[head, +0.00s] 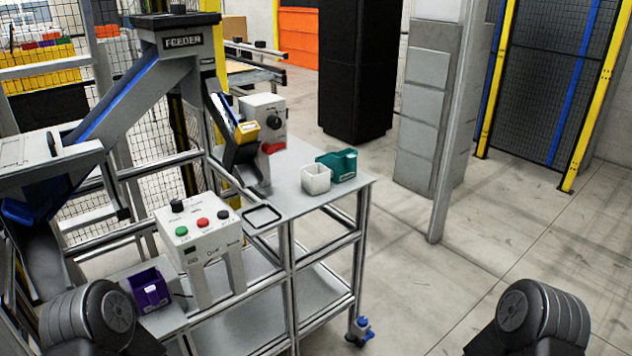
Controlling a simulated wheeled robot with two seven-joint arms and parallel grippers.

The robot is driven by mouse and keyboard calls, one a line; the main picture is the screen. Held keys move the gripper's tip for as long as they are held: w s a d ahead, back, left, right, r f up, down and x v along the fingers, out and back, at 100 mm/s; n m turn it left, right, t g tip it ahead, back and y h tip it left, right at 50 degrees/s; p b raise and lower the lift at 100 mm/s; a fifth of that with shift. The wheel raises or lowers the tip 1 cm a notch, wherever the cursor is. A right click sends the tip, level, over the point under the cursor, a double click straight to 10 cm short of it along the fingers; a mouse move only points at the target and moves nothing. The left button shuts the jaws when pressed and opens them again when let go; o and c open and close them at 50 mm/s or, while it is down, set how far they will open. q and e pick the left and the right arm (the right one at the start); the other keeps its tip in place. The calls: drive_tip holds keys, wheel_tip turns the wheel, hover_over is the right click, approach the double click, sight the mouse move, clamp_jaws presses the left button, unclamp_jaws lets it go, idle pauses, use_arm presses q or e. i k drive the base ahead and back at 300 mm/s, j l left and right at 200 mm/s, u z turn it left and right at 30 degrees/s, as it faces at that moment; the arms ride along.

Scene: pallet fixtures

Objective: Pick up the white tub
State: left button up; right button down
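The white tub (316,179) stands on the grey top of the wheeled metal table (290,203), near its right end. It is small, open-topped and upright. A teal bin (343,165) stands right behind it to the right, close to it; I cannot tell whether they touch. Neither gripper shows in the head view. Only rounded dark parts of my arms show at the bottom left and bottom right corners, well apart from the tub.
A control box (204,235) with coloured buttons and a purple bin (149,290) stand at the near left. A feeder chute (184,42) and a grey machine (264,125) rise behind the table's left part. A black frame (262,216) lies on the tabletop. Floor to the right is clear.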

sight(315, 176)
drive_tip(key=i+l, duration=0.3)
drive_tip(key=l, duration=0.2)
drive_tip(key=i+l, duration=0.3)
drive_tip(key=l, duration=0.15)
drive_tip(key=i+l, duration=0.35)
drive_tip(key=l, duration=0.15)
drive_tip(key=i+l, duration=0.3)
drive_tip(key=l, duration=0.15)
drive_tip(key=i+l, duration=0.3)
drive_tip(key=l, duration=0.2)
